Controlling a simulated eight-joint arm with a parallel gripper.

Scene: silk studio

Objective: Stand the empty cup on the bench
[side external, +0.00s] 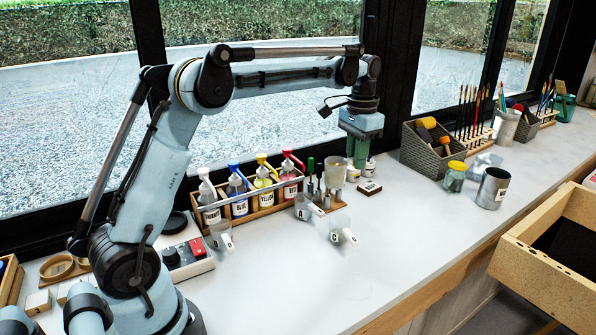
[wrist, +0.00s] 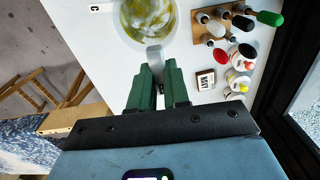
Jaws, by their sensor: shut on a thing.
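My gripper (side external: 356,160) points down and is shut on the handle of a clear cup (side external: 334,175). In the wrist view the green fingers (wrist: 156,72) pinch the grey handle, and the cup (wrist: 143,18) shows from above, cut by the top edge. Yellow-green streaks show inside it; I cannot tell whether they are liquid or residue. The cup looks upright and seems above the bench (side external: 270,275). Its base is hard to make out against the tool block. Other clear cups with tags stand on the bench: A (side external: 304,208), C (side external: 337,232) and one at left (side external: 220,235).
A wooden rack (side external: 252,208) of pump bottles stands along the window. The tool block (wrist: 218,25), small jars (wrist: 240,65) and a labelled block (wrist: 205,80) are close to the cup. A basket (side external: 432,150) and a metal can (side external: 492,188) stand farther right. The front middle bench is clear.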

